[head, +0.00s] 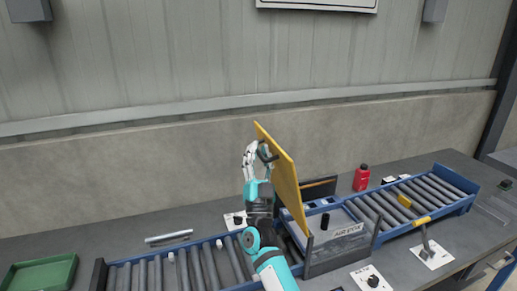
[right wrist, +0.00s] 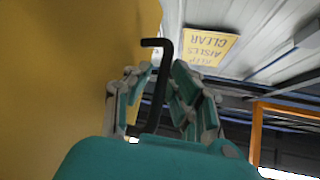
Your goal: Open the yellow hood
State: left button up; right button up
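The yellow hood (head: 283,180) is raised in the head view, a steep panel leaning to the upper left above the grey box labelled "AIR STOP" (head: 335,240). It also fills the left of the right wrist view (right wrist: 60,80). A black bent handle (right wrist: 158,90) stands out from the hood's face. My right gripper (head: 262,154) is at the upper part of the hood, on its left side. In the right wrist view its fingers (right wrist: 162,80) close in on both sides of the handle. My left gripper is not in view.
Roller conveyors (head: 200,268) run left and right (head: 410,200) of the box on the grey table. A red bottle (head: 361,178) stands behind, a green tray (head: 40,274) lies at left, and a lever switch (head: 427,248) is at right. The space above the table is clear.

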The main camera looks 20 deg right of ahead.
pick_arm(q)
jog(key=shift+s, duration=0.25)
pick_arm(e)
jog(key=shift+w+r, duration=0.1)
jog(key=shift+c, duration=0.3)
grip_shut()
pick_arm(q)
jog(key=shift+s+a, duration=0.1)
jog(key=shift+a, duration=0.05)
pick_arm(e)
jog(key=shift+y, duration=0.3)
jog(key=d+m+h, duration=0.1)
jog(key=d+r+p, duration=0.1)
jog(key=d, duration=0.1)
jog(key=d+m+g+h, duration=0.1)
jog(key=shift+d+r+m+h, duration=0.3)
jog(key=shift+r, duration=0.05)
jog(key=shift+w+d, duration=0.1)
jog(key=shift+d, duration=0.15)
jog(key=shift+o, duration=0.3)
grip_release()
jog(key=shift+a, duration=0.1)
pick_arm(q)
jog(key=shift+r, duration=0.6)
